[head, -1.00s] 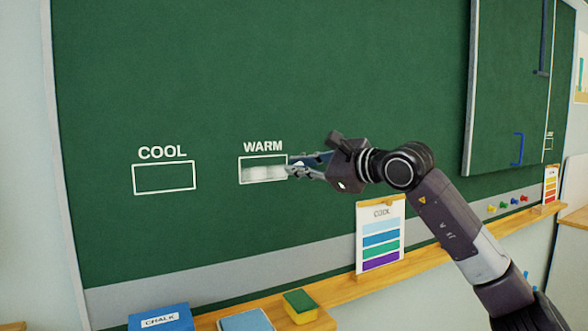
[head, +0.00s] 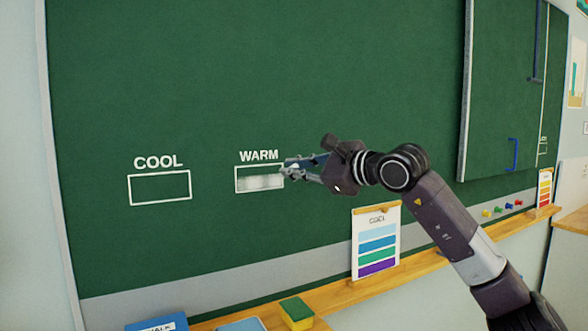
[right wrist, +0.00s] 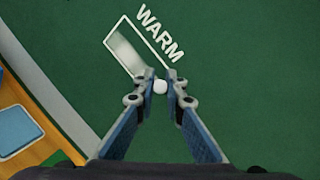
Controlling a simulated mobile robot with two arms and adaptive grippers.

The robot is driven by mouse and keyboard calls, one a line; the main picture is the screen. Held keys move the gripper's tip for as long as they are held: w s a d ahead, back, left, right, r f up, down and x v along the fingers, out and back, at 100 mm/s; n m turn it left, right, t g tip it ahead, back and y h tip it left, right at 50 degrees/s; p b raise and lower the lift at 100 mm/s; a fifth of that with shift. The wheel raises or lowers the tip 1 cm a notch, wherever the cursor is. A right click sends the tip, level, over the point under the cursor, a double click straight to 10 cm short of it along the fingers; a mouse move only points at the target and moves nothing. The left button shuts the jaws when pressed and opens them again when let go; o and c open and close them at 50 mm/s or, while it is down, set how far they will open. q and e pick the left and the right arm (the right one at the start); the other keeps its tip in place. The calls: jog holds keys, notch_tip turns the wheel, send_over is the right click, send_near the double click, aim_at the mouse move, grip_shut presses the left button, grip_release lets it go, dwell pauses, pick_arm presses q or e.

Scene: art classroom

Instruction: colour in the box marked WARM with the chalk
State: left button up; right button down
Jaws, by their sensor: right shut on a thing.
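The WARM box (head: 260,179) is a white outline on the green board, under its label. White chalk covers much of its lower part, and a green strip shows along its top. My right gripper (head: 285,172) is at the box's right edge. In the right wrist view my gripper (right wrist: 161,84) is shut on a white chalk (right wrist: 160,87), whose round end shows between the fingertips, near the box's lower right corner (right wrist: 133,76). Whether the chalk touches the board cannot be told. My left gripper is not in view.
An empty COOL box (head: 160,187) is left of the WARM box. Below, the wooden ledge (head: 335,296) holds a blue chalk box (head: 160,326), a green and yellow sponge (head: 297,313) and a COOL colour card (head: 377,240). A raised board panel (head: 490,90) is at right.

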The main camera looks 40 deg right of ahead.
jog(key=shift+r+p, duration=0.5)
jog(key=shift+r, duration=0.2)
jog(key=shift+f, duration=0.1)
jog(key=shift+w+a+p, duration=0.2)
jog(key=shift+a+p, duration=0.1)
jog(key=shift+a, duration=0.5)
jog(key=shift+a, duration=0.1)
jog(key=shift+w+a+p, duration=0.2)
jog(key=shift+a+p, duration=0.2)
jog(key=shift+a, duration=0.35)
